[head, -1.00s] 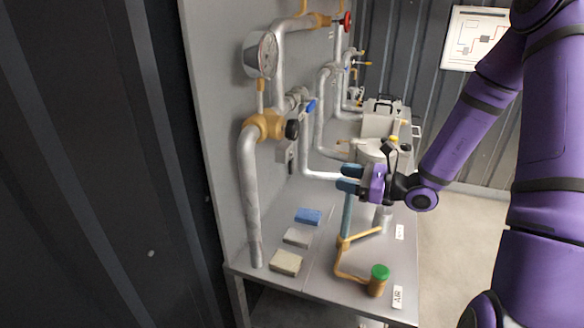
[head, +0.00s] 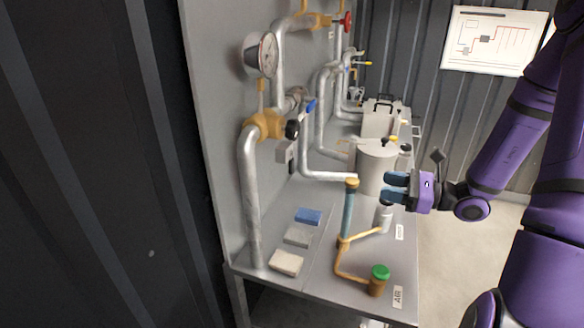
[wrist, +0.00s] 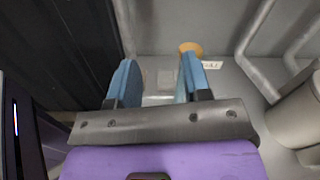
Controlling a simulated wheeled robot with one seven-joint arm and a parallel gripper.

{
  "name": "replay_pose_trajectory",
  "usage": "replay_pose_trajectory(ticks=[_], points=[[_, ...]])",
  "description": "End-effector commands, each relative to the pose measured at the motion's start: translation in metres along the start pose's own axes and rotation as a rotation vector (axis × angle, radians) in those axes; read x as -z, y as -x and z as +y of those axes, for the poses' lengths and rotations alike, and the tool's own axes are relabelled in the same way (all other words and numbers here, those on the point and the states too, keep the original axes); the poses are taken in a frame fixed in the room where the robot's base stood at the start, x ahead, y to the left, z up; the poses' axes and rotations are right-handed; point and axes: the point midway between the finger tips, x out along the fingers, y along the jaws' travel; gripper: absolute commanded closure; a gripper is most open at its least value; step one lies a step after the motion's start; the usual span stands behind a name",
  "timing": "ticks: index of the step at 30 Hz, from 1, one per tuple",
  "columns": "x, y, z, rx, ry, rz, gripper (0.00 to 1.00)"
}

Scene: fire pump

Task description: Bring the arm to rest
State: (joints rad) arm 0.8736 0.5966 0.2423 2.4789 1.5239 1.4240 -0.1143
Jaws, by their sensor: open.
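My gripper (head: 396,188) is open and empty, with two blue fingers pointing left in the head view. It is above the right part of the grey bench (head: 318,262), just right of the blue upright tube with a brass cap (head: 349,205). In the wrist view the two blue fingers (wrist: 155,82) stand apart with nothing between them. The purple arm is bent and comes in from the right.
A grey pot (head: 375,165) stands behind my gripper. A green-capped brass fitting (head: 379,278) is near the bench's front edge. A pressure gauge (head: 262,55) and pipes line the panel at left. Blue, grey and cream blocks lie on the bench. Open floor is at right.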

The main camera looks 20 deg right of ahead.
Motion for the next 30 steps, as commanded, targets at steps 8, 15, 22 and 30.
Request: replay_pose_trajectory(ticks=[8,15,22,30], points=[[-0.003,-0.002,0.002,-0.019,0.012,0.005,0.55],[-0.038,-0.021,0.032,-0.248,0.164,0.076,0.55],[-0.076,-0.033,0.075,-0.545,0.387,0.186,0.55],[-0.113,-0.028,0.116,-0.847,0.681,0.327,0.55]])
